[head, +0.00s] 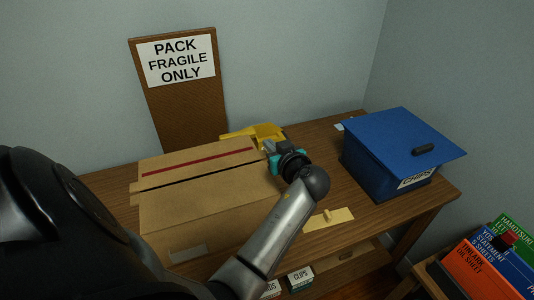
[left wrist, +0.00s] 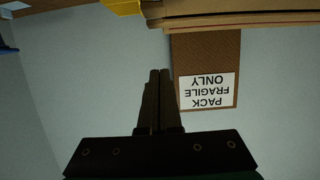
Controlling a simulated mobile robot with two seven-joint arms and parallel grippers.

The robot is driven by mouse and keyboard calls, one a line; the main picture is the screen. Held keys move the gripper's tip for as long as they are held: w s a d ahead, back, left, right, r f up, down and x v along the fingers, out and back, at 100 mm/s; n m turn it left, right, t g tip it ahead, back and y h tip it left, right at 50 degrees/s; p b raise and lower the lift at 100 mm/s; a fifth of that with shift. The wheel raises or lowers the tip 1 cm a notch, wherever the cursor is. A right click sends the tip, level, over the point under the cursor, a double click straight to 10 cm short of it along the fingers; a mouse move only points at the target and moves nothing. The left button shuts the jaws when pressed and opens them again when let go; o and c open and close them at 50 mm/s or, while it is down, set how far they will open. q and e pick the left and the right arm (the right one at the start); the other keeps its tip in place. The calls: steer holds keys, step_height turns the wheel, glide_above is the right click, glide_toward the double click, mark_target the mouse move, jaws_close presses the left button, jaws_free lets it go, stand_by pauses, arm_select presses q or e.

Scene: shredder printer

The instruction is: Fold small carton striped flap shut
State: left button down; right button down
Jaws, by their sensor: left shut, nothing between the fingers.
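The brown cardboard carton (head: 205,215) stands on the wooden table in the head view. Its far top flap (head: 190,168) carries a red stripe and looks nearly flat. A dark narrow gap runs between it and the near top flap (head: 215,186). My left gripper (head: 268,148) is at the carton's right end, by the end of the striped flap. Whether it touches the flap I cannot tell. In the left wrist view the left gripper's fingers (left wrist: 160,75) are together and empty, with cardboard edges (left wrist: 235,18) beyond their tips. My right gripper is not in view.
A yellow tray (head: 262,131) lies behind my left gripper. A blue lidded box (head: 385,175) stands at the table's right. A flat tan piece (head: 328,219) lies near the front edge. A "PACK FRAGILE ONLY" board (head: 180,110) leans on the wall. Binders (head: 485,265) stand lower right.

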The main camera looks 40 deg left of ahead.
mark_target(264, 155)
arm_select(q)
steer(key=a+f, duration=0.1)
steer(key=f, duration=0.1)
steer(key=w+a+f, duration=0.1)
steer(key=shift+w+a+f+b, duration=0.15)
steer(key=shift+a+f+b, duration=0.05)
steer(key=shift+f+b, duration=0.2)
steer(key=shift+f, duration=0.55)
steer(key=shift+d+f+b, duration=0.15)
steer(key=shift+f+b, duration=0.65)
steer(key=shift+b, duration=0.25)
steer(key=shift+r, duration=0.2)
